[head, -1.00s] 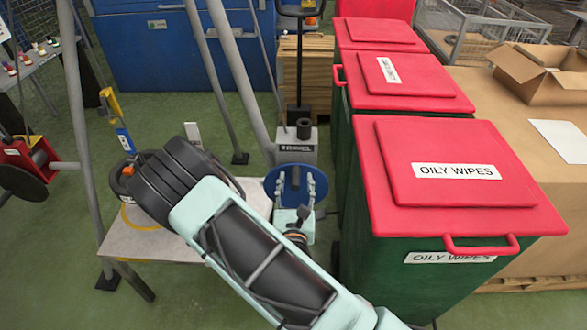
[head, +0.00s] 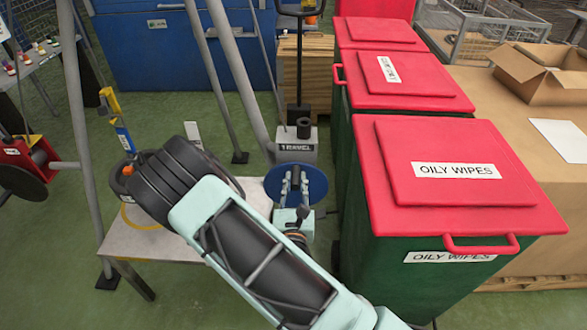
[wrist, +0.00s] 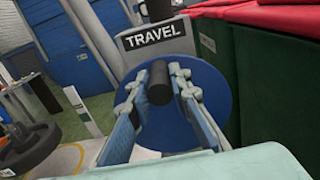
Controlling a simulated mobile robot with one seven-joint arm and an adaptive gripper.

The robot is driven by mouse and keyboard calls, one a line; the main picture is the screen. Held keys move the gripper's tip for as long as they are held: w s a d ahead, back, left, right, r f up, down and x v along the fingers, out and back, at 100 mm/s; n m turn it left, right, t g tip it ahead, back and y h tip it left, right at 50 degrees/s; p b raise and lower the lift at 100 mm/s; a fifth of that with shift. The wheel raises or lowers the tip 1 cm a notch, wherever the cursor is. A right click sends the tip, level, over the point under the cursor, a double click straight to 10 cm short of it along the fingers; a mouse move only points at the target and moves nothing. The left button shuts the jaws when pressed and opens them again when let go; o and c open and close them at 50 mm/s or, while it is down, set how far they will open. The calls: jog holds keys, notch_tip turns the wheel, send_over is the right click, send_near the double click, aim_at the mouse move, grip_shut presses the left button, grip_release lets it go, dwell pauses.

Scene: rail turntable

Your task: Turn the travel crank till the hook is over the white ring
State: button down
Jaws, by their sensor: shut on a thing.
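The travel crank is a blue disc (head: 314,183) with a black knob, under a grey housing marked TRAVEL (head: 296,150). It shows large in the wrist view (wrist: 205,125). My gripper (head: 295,178) reaches over the disc face. In the wrist view its two fingers are shut on the black knob (wrist: 158,84), one on each side. The knob sits near the upper middle of the visible disc. I cannot make out the hook or the white ring; my arm hides part of the table.
Red-lidded green bins (head: 460,170) stand close to the right of the crank. A light table (head: 150,245) with a yellow circle marking lies left, under my arm. Grey frame legs (head: 80,130) rise around it. A yellow and blue upright (head: 118,120) stands behind the table.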

jog(key=shift+a+f, duration=0.2)
jog(key=shift+a, duration=1.3)
jog(key=shift+a+f, duration=0.1)
jog(key=shift+a, duration=0.05)
jog(key=shift+d, duration=0.2)
jog(key=shift+a+f, duration=0.1)
jog(key=shift+s+a+f+b, duration=0.1)
jog(key=shift+a+f+b, duration=0.2)
jog(key=shift+a, duration=0.2)
jog(key=shift+s+a+f+b, duration=0.1)
jog(key=shift+a+f+b, duration=0.15)
jog(key=shift+a, duration=0.2)
jog(key=shift+w+a+f, duration=0.1)
jog(key=shift+w+a, duration=0.05)
jog(key=shift+w, duration=0.05)
